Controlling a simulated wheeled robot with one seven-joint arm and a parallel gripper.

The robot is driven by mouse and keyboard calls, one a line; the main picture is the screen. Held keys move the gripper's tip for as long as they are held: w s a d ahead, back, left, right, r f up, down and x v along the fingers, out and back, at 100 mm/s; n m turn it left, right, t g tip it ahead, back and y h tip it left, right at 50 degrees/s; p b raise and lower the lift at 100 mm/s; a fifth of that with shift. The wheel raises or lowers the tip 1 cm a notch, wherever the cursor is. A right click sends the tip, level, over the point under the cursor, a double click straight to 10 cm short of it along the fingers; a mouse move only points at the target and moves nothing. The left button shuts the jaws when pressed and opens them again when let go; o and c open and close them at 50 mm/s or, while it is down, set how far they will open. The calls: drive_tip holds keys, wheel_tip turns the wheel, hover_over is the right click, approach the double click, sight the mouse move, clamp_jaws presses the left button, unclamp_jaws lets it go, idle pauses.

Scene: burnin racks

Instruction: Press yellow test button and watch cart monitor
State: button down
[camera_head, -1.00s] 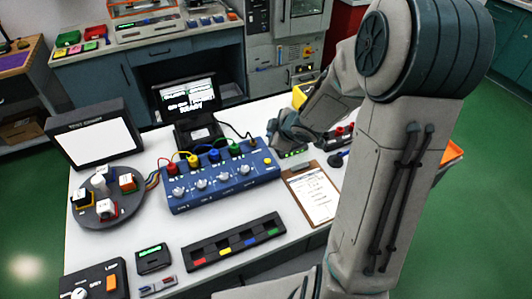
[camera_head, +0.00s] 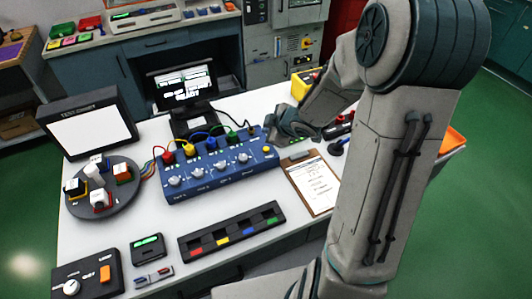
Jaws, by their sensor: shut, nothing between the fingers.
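The yellow test button (camera_head: 266,149) sits at the right end of the top face of a blue test box (camera_head: 225,183) with several knobs and coloured plugs. My gripper (camera_head: 272,138) is shut and empty, its tip close above and behind the button. I cannot tell whether it touches the box. A black monitor (camera_head: 182,86) with white text on its screen stands behind the box; the text is too small to read. A second, larger panel (camera_head: 88,134) at the left shows a blank white screen.
A clipboard (camera_head: 312,184) lies right of the box. A round tray with cubes (camera_head: 106,206) stands at the left. A strip with coloured marks (camera_head: 232,232), a small green display (camera_head: 148,248) and a lamp control box (camera_head: 88,273) are in front. A yellow bin (camera_head: 301,83) is behind my arm.

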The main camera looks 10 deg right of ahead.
drive_tip(key=shift+f+b, duration=2.15)
drive_tip(key=shift+f, duration=0.55)
drive_tip(key=shift+f+b, duration=0.3)
drive_tip(key=shift+f, duration=0.15)
drive_tip(key=shift+f+b, duration=0.4)
drive_tip(key=shift+f, duration=0.1)
drive_tip(key=shift+r, duration=0.15)
idle(0.5)
drive_tip(key=shift+r+p, duration=0.8)
drive_tip(key=shift+p, duration=0.15)
wheel_tip(320, 180, up, 5)
drive_tip(key=p, duration=0.5)
